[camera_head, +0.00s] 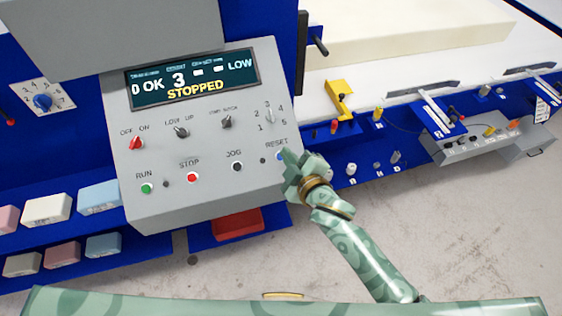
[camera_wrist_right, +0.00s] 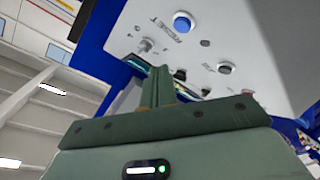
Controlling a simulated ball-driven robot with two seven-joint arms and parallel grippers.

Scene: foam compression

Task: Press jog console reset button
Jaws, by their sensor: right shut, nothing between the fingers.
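The grey jog console (camera_head: 205,205) stands in the left half of the head view, its screen (camera_head: 190,80) reading STOPPED. The blue reset button (camera_head: 281,156) is at the right end of its lower row, under the RESET label. It also shows in the right wrist view (camera_wrist_right: 182,22), above the fingers. My right gripper (camera_head: 288,163) is shut and empty, just to the right of the button. In the right wrist view its fingers (camera_wrist_right: 158,88) point toward the console face, apart from the button as far as I can see. My left gripper is not in view.
The green run button (camera_head: 146,188), red stop button (camera_head: 191,177) and black jog button (camera_head: 237,167) sit left of reset. Switches and a dial are above them. A red tray (camera_head: 238,226) is below the console. Foam blocks (camera_head: 98,197) fill shelves at left.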

